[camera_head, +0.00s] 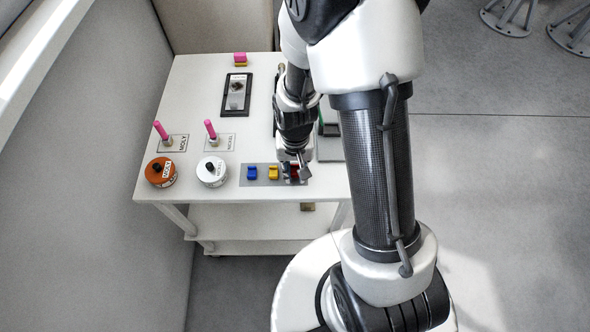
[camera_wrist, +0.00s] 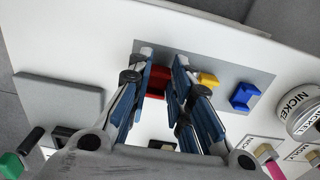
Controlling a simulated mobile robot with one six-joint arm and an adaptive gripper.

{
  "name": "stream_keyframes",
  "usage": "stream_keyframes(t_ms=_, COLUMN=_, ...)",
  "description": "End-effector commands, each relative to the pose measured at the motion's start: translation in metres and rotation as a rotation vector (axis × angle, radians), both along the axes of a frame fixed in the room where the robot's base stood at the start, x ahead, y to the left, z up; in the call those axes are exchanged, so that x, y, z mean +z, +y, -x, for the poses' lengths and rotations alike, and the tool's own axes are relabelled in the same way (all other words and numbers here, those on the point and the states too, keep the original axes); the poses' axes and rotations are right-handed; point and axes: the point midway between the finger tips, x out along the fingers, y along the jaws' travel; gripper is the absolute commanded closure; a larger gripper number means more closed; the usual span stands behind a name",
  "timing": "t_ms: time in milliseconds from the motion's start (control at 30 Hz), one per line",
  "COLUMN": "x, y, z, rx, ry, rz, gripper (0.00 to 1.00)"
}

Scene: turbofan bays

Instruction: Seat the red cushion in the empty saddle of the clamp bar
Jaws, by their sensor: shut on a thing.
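My gripper (camera_head: 299,172) is low over the grey mat at the table's front edge. In the wrist view my gripper (camera_wrist: 163,62) has its blue-padded fingers closed on the red cushion (camera_wrist: 158,77). The red cushion (camera_head: 294,168) is mostly hidden by the fingers in the head view. It is at the mat, and I cannot tell whether it touches it. A black-framed fixture (camera_head: 247,102) with a grey block and dark knob lies farther back on the table. I cannot tell whether this is the clamp bar, and no empty saddle shows clearly.
On the grey mat (camera_head: 262,183) are a yellow cushion (camera_head: 273,172) and a blue cushion (camera_head: 252,172). To the left stand an orange tin (camera_head: 160,182), a white tin (camera_head: 212,181) and two pink-handled tools (camera_head: 210,130). A pink-and-yellow piece (camera_head: 240,58) sits at the back.

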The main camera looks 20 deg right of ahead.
Motion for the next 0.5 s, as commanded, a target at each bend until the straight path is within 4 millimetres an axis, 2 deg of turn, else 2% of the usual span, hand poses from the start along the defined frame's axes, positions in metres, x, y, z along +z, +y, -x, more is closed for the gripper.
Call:
stream_keyframes(t_ms=167, x=0.031, y=0.0, z=-0.002, rx=0.0, ry=-0.006, rz=0.0, gripper=0.96)
stream_keyframes(t_ms=500, x=0.129, y=0.0, z=-0.002, rx=0.0, ry=-0.007, rz=0.0, gripper=0.96)
